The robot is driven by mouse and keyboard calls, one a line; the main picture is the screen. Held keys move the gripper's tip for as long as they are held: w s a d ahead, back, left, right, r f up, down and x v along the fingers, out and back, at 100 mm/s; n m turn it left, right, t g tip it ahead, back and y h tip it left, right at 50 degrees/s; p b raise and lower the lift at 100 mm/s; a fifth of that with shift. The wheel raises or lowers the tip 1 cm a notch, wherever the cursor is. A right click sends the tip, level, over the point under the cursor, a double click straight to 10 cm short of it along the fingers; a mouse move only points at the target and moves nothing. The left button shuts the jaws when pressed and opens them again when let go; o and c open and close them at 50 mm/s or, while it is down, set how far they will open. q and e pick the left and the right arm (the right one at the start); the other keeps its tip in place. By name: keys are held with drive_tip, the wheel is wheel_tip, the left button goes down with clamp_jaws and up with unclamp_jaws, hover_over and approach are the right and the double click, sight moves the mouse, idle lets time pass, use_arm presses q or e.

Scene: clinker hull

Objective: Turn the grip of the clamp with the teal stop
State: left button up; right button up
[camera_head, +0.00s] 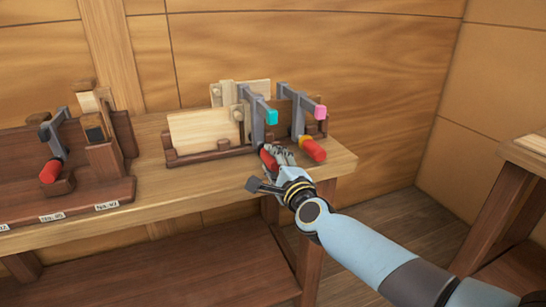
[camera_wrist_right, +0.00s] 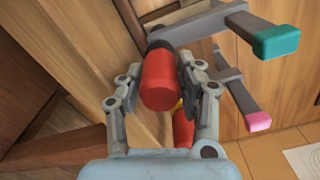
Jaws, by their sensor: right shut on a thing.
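The clamp with the teal stop (camera_head: 271,117) hangs over the front of a wooden holder on the bench. Its red grip (camera_head: 268,157) is at the lower end of the clamp. My right gripper (camera_head: 279,157) is at this grip. In the right wrist view the red grip (camera_wrist_right: 159,80) sits between the two fingers of my right gripper (camera_wrist_right: 162,88), which is shut on it. The teal stop (camera_wrist_right: 276,41) shows at the upper right there. My left gripper is not in view.
A second clamp with a pink stop (camera_head: 320,112) and its own red grip (camera_head: 313,150) stands close to the right. Another clamp (camera_head: 54,146) is on a rack at the left. Pale boards (camera_head: 203,132) stand in the holder. A second table (camera_head: 513,153) is at the right.

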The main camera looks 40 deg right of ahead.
drive_tip(key=n+p, duration=0.1)
drive_tip(key=n, duration=0.2)
drive_tip(key=shift+r+n, duration=0.1)
drive_tip(key=shift+n, duration=0.3)
drive_tip(key=n+p, duration=0.2)
drive_tip(key=n, duration=0.1)
drive_tip(key=n+p, duration=0.2)
drive_tip(key=n, duration=0.4)
drive_tip(key=shift+p, duration=0.4)
drive_tip(key=shift+n, duration=0.4)
drive_tip(key=o, duration=1.2)
drive_tip(key=shift+c, duration=0.2)
drive_tip(key=shift+s, duration=0.1)
drive_tip(key=v, duration=1.1)
drive_tip(key=shift+s, duration=0.4)
